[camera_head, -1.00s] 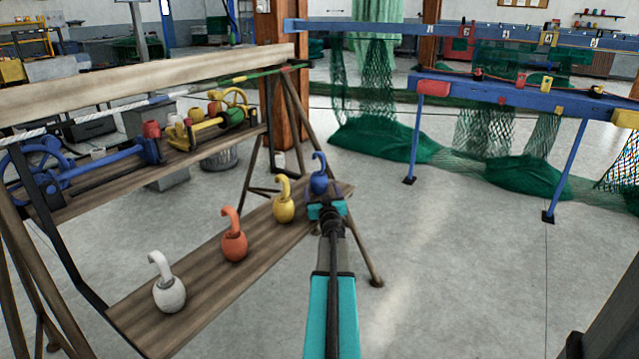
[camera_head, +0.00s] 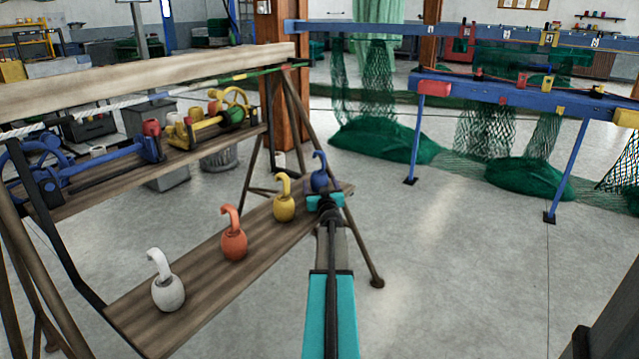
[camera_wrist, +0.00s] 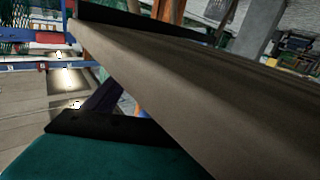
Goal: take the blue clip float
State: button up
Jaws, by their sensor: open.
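The blue clip float (camera_head: 319,180) stands at the far right end of the low wooden shelf, its hook upward. My gripper (camera_head: 325,201), teal and dark, is open just in front of the float's base in the head view and hides part of it. I cannot tell whether they touch. In the wrist view, a wooden board crosses the picture close up, above a teal and black part of my gripper. The float is not clearly visible there.
A yellow float (camera_head: 284,208), an orange float (camera_head: 233,243) and a white float (camera_head: 167,290) stand along the low shelf (camera_head: 200,285). A slanted trestle leg (camera_head: 360,250) stands right of my gripper. Open floor (camera_head: 450,270) lies to the right.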

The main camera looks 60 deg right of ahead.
aim_at(320, 176)
jog(key=shift+w+d, duration=0.4)
jog(key=shift+d, duration=0.05)
dwell(0.3)
jog(key=c, duration=1.2)
jog(key=shift+r, duration=0.1)
jog(key=shift+r+p, duration=1.4)
jog(key=shift+r, duration=0.2)
jog(key=shift+s+a+r, duration=0.15)
jog(key=shift+r, duration=0.05)
jog(key=p+v, duration=0.1)
jog(key=v, duration=0.4)
jog(key=p+v, duration=0.1)
jog(key=v, duration=0.4)
jog(key=r+p+v, duration=0.1)
jog(key=v, duration=0.4)
jog(key=shift+s+a+r+p, duration=0.1)
jog(key=shift+s+a+p, duration=0.05)
jog(key=shift+s+p, duration=0.25)
